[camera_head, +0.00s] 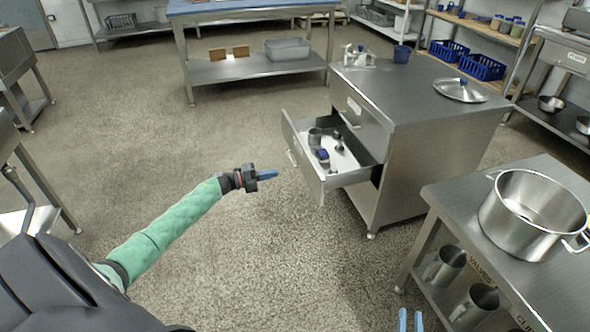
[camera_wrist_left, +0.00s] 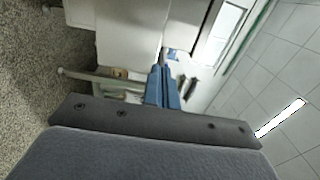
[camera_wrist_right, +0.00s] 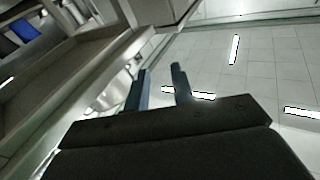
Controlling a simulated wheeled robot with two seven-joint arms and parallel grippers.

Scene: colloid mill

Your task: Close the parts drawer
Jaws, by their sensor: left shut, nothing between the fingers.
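The parts drawer (camera_head: 350,178) is pulled out from the left side of the steel cabinet (camera_head: 430,150). Its front panel (camera_head: 305,172) faces left and carries a bar handle (camera_head: 291,158). Inside lie a metal cup (camera_head: 315,137), a blue-topped part (camera_head: 323,157) and small metal parts. My left gripper (camera_head: 268,174) is shut and empty, in front of the drawer front, with its fingertips pointing at it; a gap shows in the head view. Its closed blue fingers show in the left wrist view (camera_wrist_left: 162,88). My right gripper (camera_head: 410,320) is open and empty at the bottom edge, away from the drawer.
A steel table (camera_head: 450,195) with a large pot (camera_head: 530,215) stands at the right, near my right gripper. A shut upper drawer (camera_head: 362,110) sits above the open one. A lid (camera_head: 460,90) lies on the cabinet top. The floor (camera_head: 220,130) left of the drawer is clear.

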